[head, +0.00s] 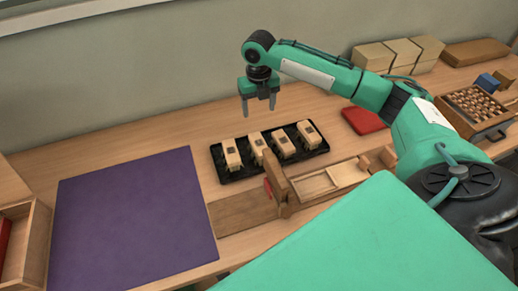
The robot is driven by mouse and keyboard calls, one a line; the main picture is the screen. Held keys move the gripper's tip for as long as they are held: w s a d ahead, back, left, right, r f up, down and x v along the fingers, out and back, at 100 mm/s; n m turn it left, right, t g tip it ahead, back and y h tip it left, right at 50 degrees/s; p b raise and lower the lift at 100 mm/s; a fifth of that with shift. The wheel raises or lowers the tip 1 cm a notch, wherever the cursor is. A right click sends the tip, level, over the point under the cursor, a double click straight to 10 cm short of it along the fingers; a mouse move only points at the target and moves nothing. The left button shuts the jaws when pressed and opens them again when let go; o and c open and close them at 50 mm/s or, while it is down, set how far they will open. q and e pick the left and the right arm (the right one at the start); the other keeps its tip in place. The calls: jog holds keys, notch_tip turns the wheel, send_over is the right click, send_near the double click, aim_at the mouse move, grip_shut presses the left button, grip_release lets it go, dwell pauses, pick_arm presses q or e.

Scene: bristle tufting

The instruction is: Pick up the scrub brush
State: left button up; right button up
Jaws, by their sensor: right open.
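I cannot tell which one is the scrub brush, and bristles are not clear. My right gripper (259,108) points down above and behind the tray, fingers apart, with nothing between them. It is apart from the pieces. My left gripper is not in view.
A purple mat (130,215) lies bare at the left, beside an open wooden box (25,245). A wooden fixture (283,183) stands in front of the tray. A red pad (362,120), tan boxes (400,55) and a wooden case with holes (475,105) are at the right.

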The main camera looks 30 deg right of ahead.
aim_at(259, 143)
notch_tip(259, 143, down, 14)
jog(key=b, duration=0.3)
jog(key=shift+s+r, duration=0.1)
jog(key=shift+r, duration=0.1)
jog(key=shift+s+a+f+p, duration=0.15)
jog(key=shift+f+p, duration=0.1)
jog(key=shift+f, duration=1.1)
jog(key=shift+s+a+f+p, duration=0.1)
jog(key=shift+f+p, duration=0.15)
jog(key=shift+f, duration=1.1)
jog(key=shift+d, duration=0.1)
jog(key=c, duration=1.1)
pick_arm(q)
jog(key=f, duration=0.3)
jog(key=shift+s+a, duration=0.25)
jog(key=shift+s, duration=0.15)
pick_arm(e)
jog(key=shift+r, duration=0.1)
